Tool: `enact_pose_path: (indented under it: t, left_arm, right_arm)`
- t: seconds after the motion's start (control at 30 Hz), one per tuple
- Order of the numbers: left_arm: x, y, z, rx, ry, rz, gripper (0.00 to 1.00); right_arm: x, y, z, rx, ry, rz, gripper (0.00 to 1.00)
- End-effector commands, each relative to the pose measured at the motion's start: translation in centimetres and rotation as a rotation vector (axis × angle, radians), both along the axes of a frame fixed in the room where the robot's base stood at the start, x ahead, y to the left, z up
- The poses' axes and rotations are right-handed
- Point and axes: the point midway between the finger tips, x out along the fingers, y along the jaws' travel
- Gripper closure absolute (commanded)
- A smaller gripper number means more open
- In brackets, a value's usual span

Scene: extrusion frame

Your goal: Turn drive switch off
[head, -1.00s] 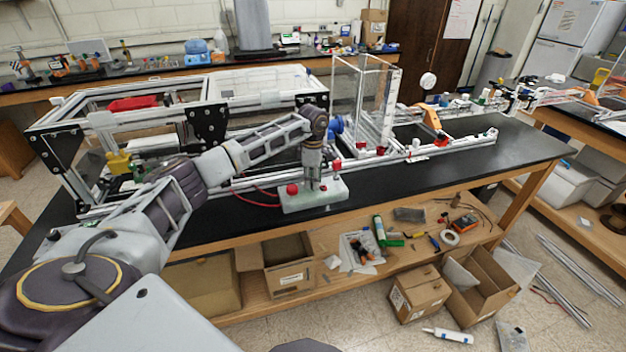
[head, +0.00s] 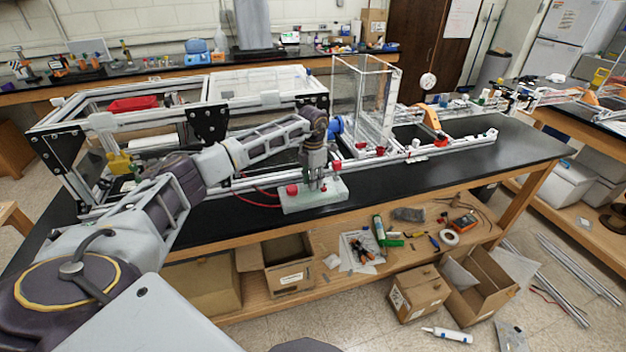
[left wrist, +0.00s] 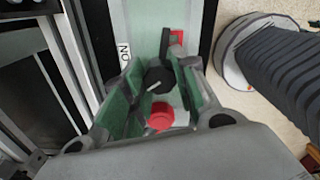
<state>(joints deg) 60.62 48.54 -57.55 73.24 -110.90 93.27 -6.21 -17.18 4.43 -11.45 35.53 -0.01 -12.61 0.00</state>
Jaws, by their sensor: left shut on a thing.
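The pale control box (head: 313,201) lies flat near the front edge of the black bench. A red mushroom button (head: 292,190) sits on its left part. My left gripper (head: 317,186) points straight down onto the box's middle. In the left wrist view its green-padded fingers (left wrist: 160,82) are shut on a black rotary knob (left wrist: 157,79) with a white pointer line, seemingly the drive switch. The red button (left wrist: 160,117) shows below the knob, and a red part (left wrist: 176,37) above it. An "ON" label (left wrist: 124,52) is left of the knob. My right gripper is out of view.
The aluminium extrusion frame (head: 240,184) runs close behind the box. A red cable (head: 258,199) loops left of it. A clear upright enclosure (head: 362,100) stands behind to the right. The bench top right of the box (head: 450,165) is clear.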

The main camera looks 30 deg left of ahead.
Motion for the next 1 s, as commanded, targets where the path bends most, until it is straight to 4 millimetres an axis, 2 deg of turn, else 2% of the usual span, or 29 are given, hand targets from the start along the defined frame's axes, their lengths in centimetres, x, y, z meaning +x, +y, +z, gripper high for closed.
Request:
enact_pose_path:
  t: [0.4,1.0]
  left_arm:
    - [0.03,0.05,0.11,0.001,-0.001,0.234,0.95]
    - [0.02,0.01,0.05,0.000,-0.001,0.283,0.95]
  right_arm:
    - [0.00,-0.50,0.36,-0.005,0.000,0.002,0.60]
    - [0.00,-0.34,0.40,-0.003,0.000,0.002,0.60]
